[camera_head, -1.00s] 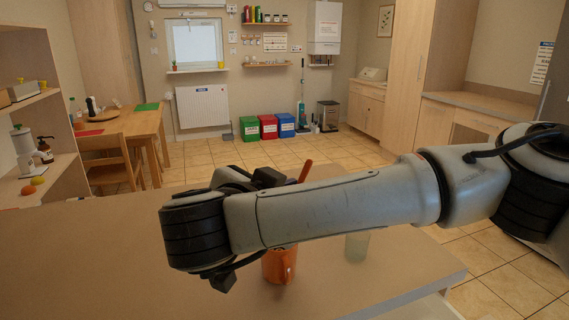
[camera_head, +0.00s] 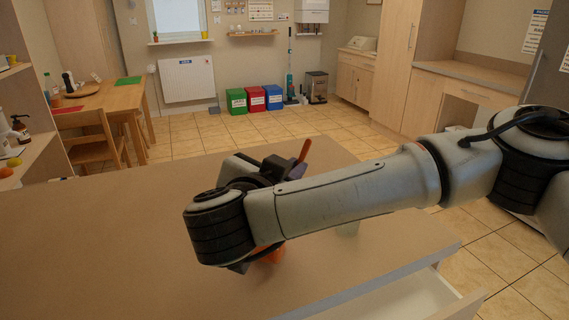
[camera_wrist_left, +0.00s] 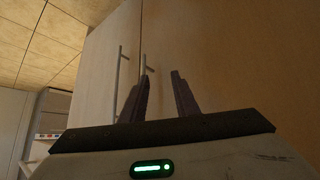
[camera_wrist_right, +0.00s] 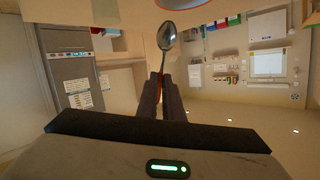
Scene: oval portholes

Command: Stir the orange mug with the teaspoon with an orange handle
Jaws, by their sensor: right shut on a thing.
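My right gripper (camera_head: 297,171) is shut on the teaspoon, whose orange handle (camera_head: 304,150) sticks up beyond my wrist in the head view. The spoon's metal bowl (camera_wrist_right: 167,37) shows beyond the shut fingers (camera_wrist_right: 161,92) in the right wrist view. The orange mug (camera_head: 270,256) stands on the counter, mostly hidden behind my right wrist. An orange-rimmed edge (camera_wrist_right: 203,3) at the top of the right wrist view is probably the mug, apart from the bowl in the picture. My left gripper (camera_wrist_left: 158,76) is open and empty, outside the head view.
An open drawer (camera_head: 440,300) juts out at the lower right. The counter's left part is clear. Tall cabinet doors (camera_wrist_left: 100,70) face my left gripper.

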